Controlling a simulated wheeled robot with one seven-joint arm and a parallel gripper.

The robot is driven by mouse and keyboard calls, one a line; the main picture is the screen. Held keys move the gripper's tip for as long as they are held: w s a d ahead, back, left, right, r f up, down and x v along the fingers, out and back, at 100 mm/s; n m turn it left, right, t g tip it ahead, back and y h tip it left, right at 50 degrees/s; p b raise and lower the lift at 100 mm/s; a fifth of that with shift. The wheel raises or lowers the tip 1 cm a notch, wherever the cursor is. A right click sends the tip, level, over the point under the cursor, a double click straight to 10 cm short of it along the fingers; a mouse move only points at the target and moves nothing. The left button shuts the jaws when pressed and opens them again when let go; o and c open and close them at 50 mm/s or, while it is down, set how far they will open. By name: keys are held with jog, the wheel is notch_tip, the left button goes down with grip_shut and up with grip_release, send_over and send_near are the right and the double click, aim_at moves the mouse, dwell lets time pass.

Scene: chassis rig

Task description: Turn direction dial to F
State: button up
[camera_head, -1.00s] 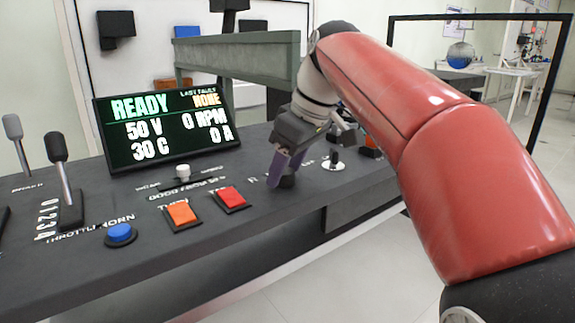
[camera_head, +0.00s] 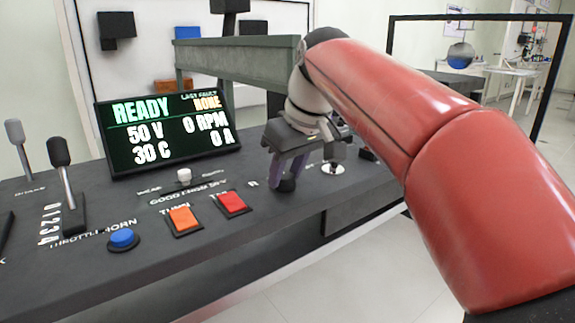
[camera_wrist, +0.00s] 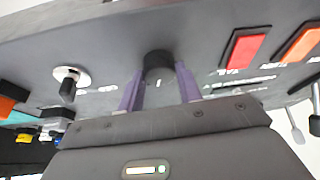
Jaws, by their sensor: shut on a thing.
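The direction dial (camera_head: 287,186) is a dark round knob on the console, right of the red button. It also shows in the wrist view (camera_wrist: 157,64), with a small light mark on its near face. My gripper (camera_head: 288,176) points down at it, with purple fingers on either side. In the wrist view my gripper (camera_wrist: 160,88) is shut on the dial. A letter R (camera_head: 252,183) is printed left of the dial in the head view. The other dial letters are hidden or too blurred to read.
A metal key-like switch (camera_head: 333,167) stands just right of the dial. A red button (camera_head: 232,202) and an orange button (camera_head: 183,218) lie to its left. The lit display (camera_head: 168,132) stands behind. The console's front strip is clear.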

jog(key=m+h+p, duration=0.1)
jog(key=m, duration=0.1)
jog(key=m+t+p, duration=0.1)
jog(key=m, duration=0.2)
jog(key=shift+a+h, duration=0.15)
jog(key=shift+h, duration=0.25)
jog(key=shift+m, duration=0.3)
jog(key=o, duration=1)
jog(key=shift+s+r, duration=0.1)
jog(key=p+v, duration=0.1)
jog(key=v, duration=0.6)
jog(key=shift+r+p, duration=0.3)
jog(key=shift+p, duration=0.05)
jog(key=shift+s, duration=0.15)
